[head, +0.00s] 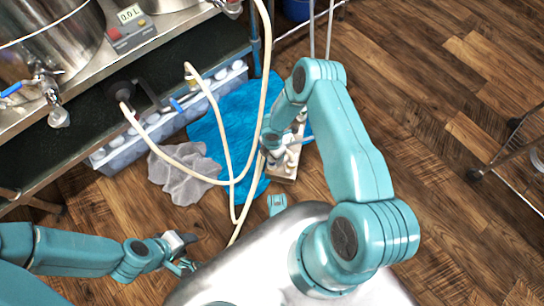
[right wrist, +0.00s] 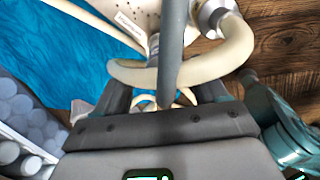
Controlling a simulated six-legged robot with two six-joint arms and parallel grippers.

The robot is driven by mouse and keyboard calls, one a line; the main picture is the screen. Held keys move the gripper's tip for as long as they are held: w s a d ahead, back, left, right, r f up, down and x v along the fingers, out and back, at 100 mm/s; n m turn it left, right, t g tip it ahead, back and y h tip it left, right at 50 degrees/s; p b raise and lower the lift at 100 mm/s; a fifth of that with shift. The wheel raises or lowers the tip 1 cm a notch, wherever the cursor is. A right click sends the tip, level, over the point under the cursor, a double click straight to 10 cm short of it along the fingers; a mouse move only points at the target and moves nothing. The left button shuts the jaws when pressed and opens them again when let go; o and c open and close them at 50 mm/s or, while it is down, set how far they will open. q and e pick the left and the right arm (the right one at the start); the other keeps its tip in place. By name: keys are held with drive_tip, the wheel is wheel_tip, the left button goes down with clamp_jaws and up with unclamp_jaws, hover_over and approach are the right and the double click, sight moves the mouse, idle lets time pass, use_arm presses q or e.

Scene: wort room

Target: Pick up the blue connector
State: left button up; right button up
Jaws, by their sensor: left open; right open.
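A small blue piece (head: 178,105) shows beside the pale hose and the black fitting at the lower shelf; I cannot tell for sure whether it is the blue connector or a valve lever. My left gripper (head: 186,253) is open and empty at the lower left, well apart from it. My right gripper (head: 272,150) is beside the pale hose, above the blue cloth, its tips mostly hidden in the head view. In the right wrist view its open fingers (right wrist: 168,98) stand either side of a grey-blue tube and pale hose loops. No clear blue connector shows there.
Pale hoses (head: 230,165) loop across the floor. A blue cloth (head: 235,122) and grey cloth (head: 183,178) lie by a clear bin (head: 165,128) of white-topped items. Steel kettles (head: 50,40) stand on the table at upper left. The wooden floor is clear at right, before a wire rack (head: 515,160).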

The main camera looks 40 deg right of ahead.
wheel_tip(320, 180, down, 5)
drive_tip(key=shift+s+a+r+b, duration=0.1)
drive_tip(key=shift+s+b, duration=0.05)
drive_tip(key=shift+b, duration=0.8)
drive_tip(key=shift+r, duration=0.1)
drive_tip(key=shift+c, duration=0.4)
drive_tip(key=c, duration=1.1)
wheel_tip(320, 180, up, 20)
drive_tip(key=p, duration=0.7)
drive_tip(key=shift+r+p, duration=0.1)
drive_tip(key=shift+p, duration=0.2)
drive_tip(key=shift+r+p, duration=1.6)
drive_tip(key=shift+r, duration=0.6)
